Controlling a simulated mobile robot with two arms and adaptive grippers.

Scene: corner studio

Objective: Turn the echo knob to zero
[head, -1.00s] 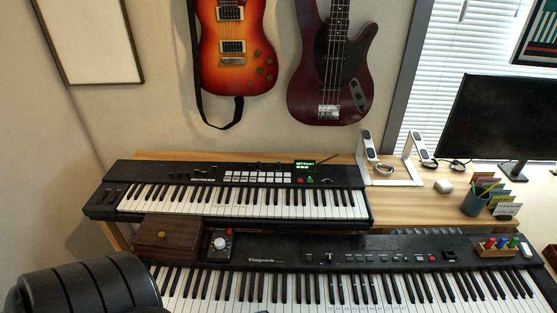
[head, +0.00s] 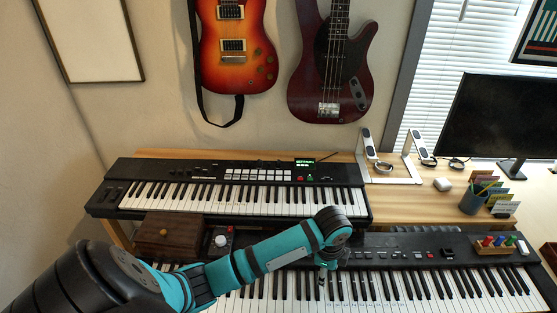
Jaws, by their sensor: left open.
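A small black box (head: 233,238) with a large white knob (head: 220,241) and a small red part on top stands on the long lower keyboard, right of a brown wooden box. Any label or pointer on the knob is too small to read, so I cannot tell its setting or whether it is the echo knob. My left arm passes in front of the box's lower part. My left gripper (head: 323,281) is open, pointing down over the lower keyboard, well to the right of the white knob and apart from it. My right gripper is out of view.
The brown wooden box (head: 170,234) is left of the black box. The upper keyboard (head: 232,214) stands close behind. Far right on the lower keyboard is a wooden tray (head: 489,251) with coloured pieces. A pencil cup (head: 471,202) and headphone stand (head: 385,179) are on the desk.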

